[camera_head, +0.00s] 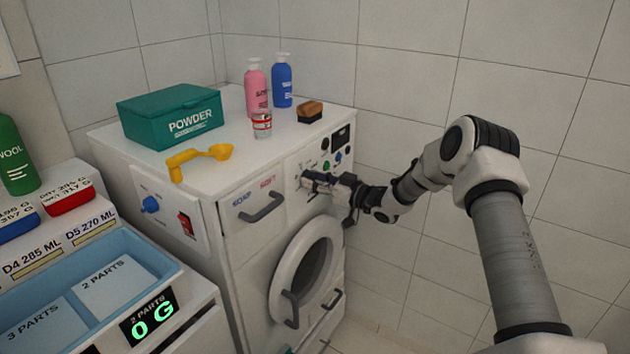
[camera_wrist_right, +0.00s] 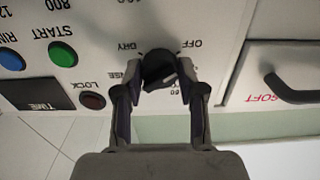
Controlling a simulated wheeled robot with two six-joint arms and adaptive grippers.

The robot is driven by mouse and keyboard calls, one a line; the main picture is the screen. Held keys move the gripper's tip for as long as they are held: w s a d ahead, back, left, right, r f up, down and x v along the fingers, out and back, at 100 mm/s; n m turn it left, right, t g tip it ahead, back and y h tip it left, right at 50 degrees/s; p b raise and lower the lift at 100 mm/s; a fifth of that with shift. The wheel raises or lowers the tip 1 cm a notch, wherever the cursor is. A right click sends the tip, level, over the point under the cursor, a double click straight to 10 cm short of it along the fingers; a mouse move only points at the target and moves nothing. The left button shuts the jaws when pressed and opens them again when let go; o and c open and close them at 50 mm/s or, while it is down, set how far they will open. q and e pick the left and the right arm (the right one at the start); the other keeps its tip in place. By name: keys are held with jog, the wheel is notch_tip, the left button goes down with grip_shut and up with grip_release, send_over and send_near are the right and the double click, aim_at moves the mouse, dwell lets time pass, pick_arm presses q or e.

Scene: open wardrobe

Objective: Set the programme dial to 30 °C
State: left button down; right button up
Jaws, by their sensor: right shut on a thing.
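The washing machine (camera_head: 250,270) stands against the tiled wall with its control panel facing right. The black programme dial (camera_wrist_right: 160,68) shows in the right wrist view, where the picture is upside down. My right gripper (camera_wrist_right: 155,77) is shut on the programme dial, one finger on each side. The labels OFF, DRY and part of a 60 show around the dial; the fingers cover others. A pale mark shows on the dial, but I cannot tell its exact setting. In the head view my right gripper (camera_head: 312,182) hides the dial. My left gripper is not in view.
Near the dial are a green START button (camera_wrist_right: 62,54), a red LOCK button (camera_wrist_right: 92,101) and a drawer handle (camera_wrist_right: 290,85). A teal powder box (camera_head: 170,118), yellow scoop (camera_head: 200,158) and pink bottle (camera_head: 256,90) stand on top. The round door (camera_head: 306,270) is below.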

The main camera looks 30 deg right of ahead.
jog(key=shift+r+m, duration=0.1)
jog(key=shift+m, duration=0.2)
jog(key=m+p, duration=0.1)
jog(key=m, duration=0.8)
jog(key=shift+p, duration=0.4)
dwell(0.3)
jog(key=o, duration=1.1)
jog(key=shift+o, duration=0.2)
jog(key=shift+d, duration=0.1)
jog(key=shift+s, duration=0.1)
